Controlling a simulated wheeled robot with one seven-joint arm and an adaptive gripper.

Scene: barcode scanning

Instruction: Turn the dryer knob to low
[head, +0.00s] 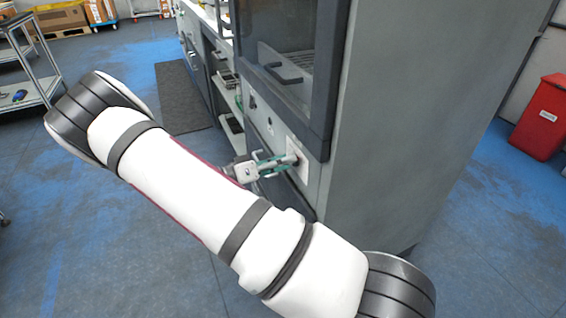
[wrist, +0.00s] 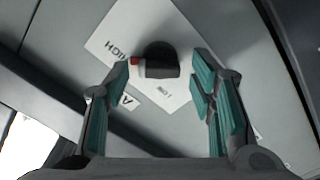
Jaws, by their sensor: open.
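The dryer (head: 420,130) is a large grey cabinet with a dark-framed window door. Its dark knob (wrist: 160,60) sits on a white label plate (wrist: 182,98), which also shows low on the dryer's front in the head view (head: 304,170). In the wrist view the knob has a red mark on its left side. "HIGH" is partly legible at upper left, what looks like "LOW" below the knob, and another word is mostly hidden by the left finger. My gripper (wrist: 165,78) is open, its teal fingers on either side of the knob. I cannot tell whether they touch it.
A bench with shelves (head: 215,65) continues beyond the dryer. A dark mat (head: 182,95) lies on the blue-grey floor. A red bin (head: 541,118) stands at the right, and a metal cart (head: 30,65) at the far left. The floor at the left is mostly clear.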

